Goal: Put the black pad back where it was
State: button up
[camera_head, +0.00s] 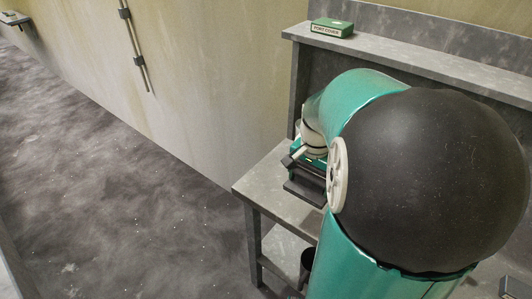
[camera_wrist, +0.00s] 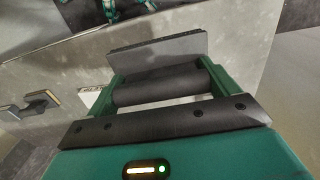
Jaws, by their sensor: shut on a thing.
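My gripper (camera_head: 309,165) is low over the grey workbench (camera_head: 262,190) in the head view, partly hidden by my arm. In the wrist view, the green fingers of my gripper (camera_wrist: 160,80) are shut around a dark rounded bar. A flat dark slab, apparently the black pad (camera_wrist: 158,50), shows just beyond the bar. The dark slab also shows below the gripper in the head view (camera_head: 304,192). I cannot tell whether it touches the bench top.
A green box (camera_head: 332,27) stands on the raised back shelf (camera_head: 405,60). A dark bucket-like thing (camera_head: 307,258) is under the bench. In the wrist view, dark pieces (camera_wrist: 38,102) lie at the left. A rail (camera_head: 134,48) runs down the wall. Open floor lies left of the bench.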

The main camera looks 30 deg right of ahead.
jog(key=w+d+f, duration=0.1)
jog(key=w+f, duration=0.1)
jog(key=w+d+f, duration=0.1)
jog(key=f, duration=0.1)
jog(key=w+d+f, duration=0.1)
jog(key=w, duration=0.1)
jog(key=shift+w+f, duration=0.3)
jog(key=shift+f, duration=0.1)
jog(key=shift+w+d+f, duration=0.35)
jog(key=shift+w+f, duration=0.15)
jog(key=shift+f, duration=1.65)
jog(key=shift+f, duration=0.1)
jog(key=o, duration=0.8)
jog(key=shift+o, duration=0.2)
